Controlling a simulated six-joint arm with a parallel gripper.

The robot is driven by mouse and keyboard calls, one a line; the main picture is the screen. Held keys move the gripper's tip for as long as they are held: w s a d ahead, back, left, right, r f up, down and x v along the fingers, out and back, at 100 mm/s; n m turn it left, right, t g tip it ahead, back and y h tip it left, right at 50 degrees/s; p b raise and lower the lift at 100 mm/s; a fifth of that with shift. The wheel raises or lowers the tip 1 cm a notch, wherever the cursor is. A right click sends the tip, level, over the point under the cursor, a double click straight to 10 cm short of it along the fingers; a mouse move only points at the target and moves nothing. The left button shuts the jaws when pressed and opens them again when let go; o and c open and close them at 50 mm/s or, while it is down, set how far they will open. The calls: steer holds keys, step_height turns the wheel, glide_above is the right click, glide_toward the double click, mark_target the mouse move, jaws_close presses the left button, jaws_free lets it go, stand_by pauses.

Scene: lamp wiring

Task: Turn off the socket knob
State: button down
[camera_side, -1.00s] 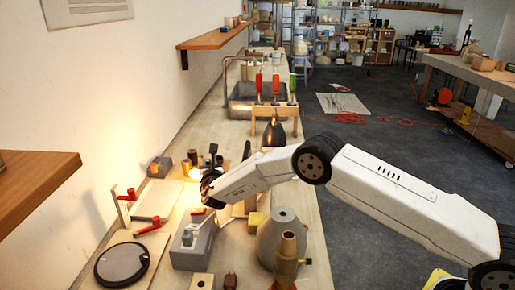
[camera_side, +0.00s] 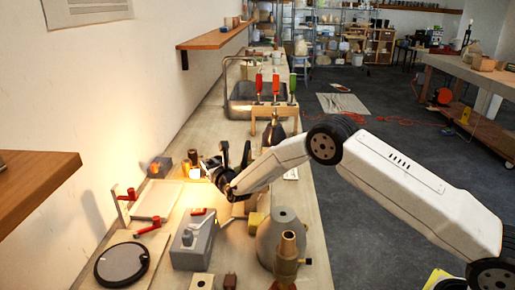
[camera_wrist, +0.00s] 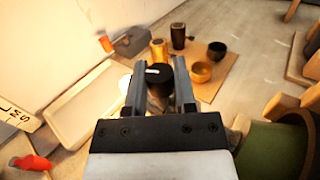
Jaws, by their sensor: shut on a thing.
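My gripper (camera_wrist: 159,84) shows in the wrist view with its two dark fingers on either side of a black round knob (camera_wrist: 157,73) with a small white mark; it is shut on this knob. In the side view, my gripper (camera_side: 212,168) is at the left-centre bench, pointing left beside a bright glow. The lamp socket is mostly hidden by the gripper and wrist there. Warm light still falls on the wall and bench.
A grey box (camera_side: 192,243) stands in front of the gripper, and a grey-green conical shade (camera_side: 284,235) to its right. A shallow white tray (camera_wrist: 82,103) lies at left. Small cups (camera_wrist: 201,71) stand on a wooden board beyond.

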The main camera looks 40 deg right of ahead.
steer(key=shift+r, duration=0.1)
steer(key=shift+c, duration=2.1)
jaws_free()
steer(key=shift+s, duration=0.15)
steer(key=s, duration=0.7)
steer(key=shift+s+a, duration=0.25)
steer(key=shift+a, duration=0.2)
